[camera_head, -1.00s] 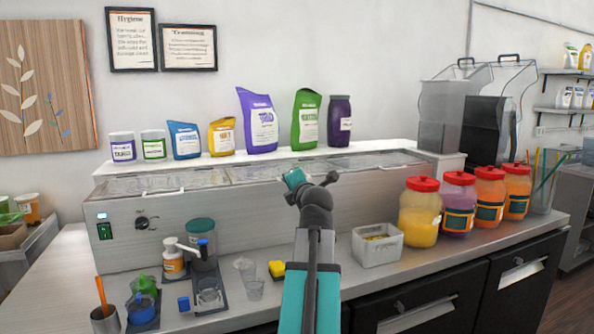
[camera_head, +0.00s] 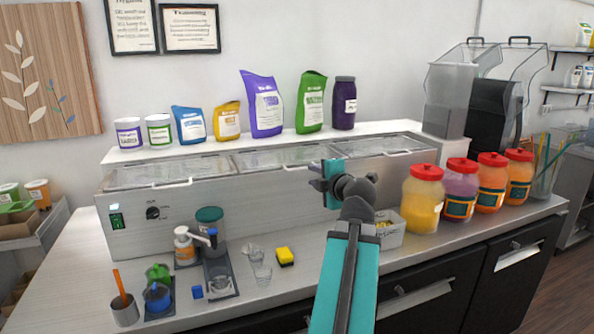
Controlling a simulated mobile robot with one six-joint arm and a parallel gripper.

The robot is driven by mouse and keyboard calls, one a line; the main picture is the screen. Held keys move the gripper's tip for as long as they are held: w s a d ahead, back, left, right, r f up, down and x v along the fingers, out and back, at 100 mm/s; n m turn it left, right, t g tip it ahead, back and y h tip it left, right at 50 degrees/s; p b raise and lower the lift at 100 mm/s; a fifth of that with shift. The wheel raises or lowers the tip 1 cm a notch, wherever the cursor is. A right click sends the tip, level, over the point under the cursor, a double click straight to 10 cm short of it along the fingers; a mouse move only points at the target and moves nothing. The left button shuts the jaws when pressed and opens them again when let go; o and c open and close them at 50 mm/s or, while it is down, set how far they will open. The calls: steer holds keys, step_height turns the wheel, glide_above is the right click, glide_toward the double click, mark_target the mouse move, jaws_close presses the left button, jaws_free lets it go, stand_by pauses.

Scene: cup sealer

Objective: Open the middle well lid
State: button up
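The long grey well unit (camera_head: 130,205) stands at the back of the counter with three clear lids along its top. The middle well lid (camera_head: 275,157) lies flat and closed, with a pale handle (camera_head: 301,163) along its front edge. The left lid (camera_head: 165,172) and right lid (camera_head: 375,146) also lie closed. My gripper (camera_head: 315,177) is in front of the unit, just right of the middle lid's handle and a little below it. Its teal fingers look spread and empty, pointing left. No contact with the handle shows. My arm hides part of the unit's front.
Red-lidded jars (camera_head: 423,200) and a pale bin (camera_head: 391,232) stand right of my arm. A pump bottle (camera_head: 185,248), small cups and a yellow sponge (camera_head: 285,257) stand at left front. Pouches (camera_head: 262,105) line the shelf behind the lids.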

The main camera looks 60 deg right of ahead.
mark_target(299, 169)
steer(key=shift+w+p, duration=0.2)
steer(key=shift+p, duration=0.15)
steer(key=shift+p+x, duration=4)
steer(key=shift+x, duration=2.8)
steer(key=shift+c, duration=0.2)
jaws_close()
steer(key=shift+r, duration=0.1)
